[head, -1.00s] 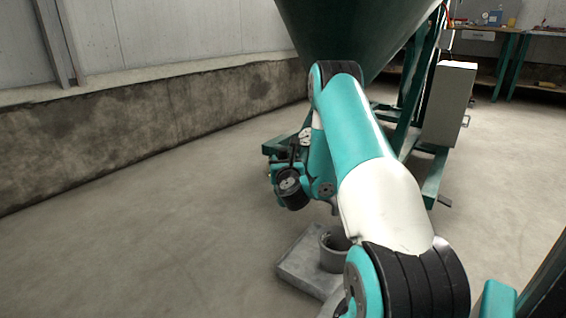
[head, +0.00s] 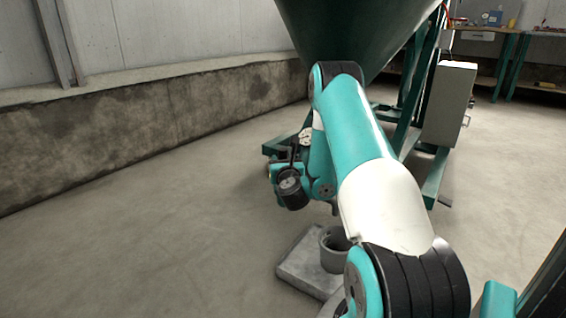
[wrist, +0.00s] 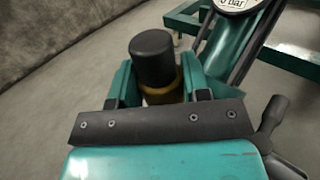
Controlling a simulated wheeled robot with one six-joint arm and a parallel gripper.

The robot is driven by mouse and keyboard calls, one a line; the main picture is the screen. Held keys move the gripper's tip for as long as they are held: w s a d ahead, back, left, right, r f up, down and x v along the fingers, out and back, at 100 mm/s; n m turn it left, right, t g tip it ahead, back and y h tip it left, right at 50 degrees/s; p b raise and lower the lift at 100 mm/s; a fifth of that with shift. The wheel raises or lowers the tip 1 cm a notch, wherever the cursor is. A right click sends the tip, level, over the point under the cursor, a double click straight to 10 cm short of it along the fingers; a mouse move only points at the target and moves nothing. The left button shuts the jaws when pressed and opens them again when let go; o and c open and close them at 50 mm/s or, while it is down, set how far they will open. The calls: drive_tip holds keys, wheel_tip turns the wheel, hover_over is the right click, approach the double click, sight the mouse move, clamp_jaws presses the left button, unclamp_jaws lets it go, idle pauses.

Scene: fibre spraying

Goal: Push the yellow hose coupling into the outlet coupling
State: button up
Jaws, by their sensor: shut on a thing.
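In the wrist view my gripper (wrist: 156,84) is shut, with one teal finger on each side of a dull yellow coupling (wrist: 162,97). A black cylinder (wrist: 153,56) stands up at the far side of the yellow part. I cannot tell whether this black piece belongs to the hose or to the outlet. I cannot make out the outlet coupling clearly. In the head view my arm hides most of the grip area, so the yellow coupling does not show there.
A white gauge (wrist: 234,4) and a black handle (wrist: 268,128) are close on the right. The dark green hopper (head: 350,35) stands above its green frame (head: 432,178). A grey block (head: 303,268) with a round cup (head: 331,254) lies on the floor. Open floor is left.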

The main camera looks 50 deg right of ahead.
drive_tip(key=shift+f+b, duration=1.7)
drive_tip(key=shift+b, duration=0.15)
drive_tip(key=o, duration=1.1)
drive_tip(key=shift+r, duration=0.1)
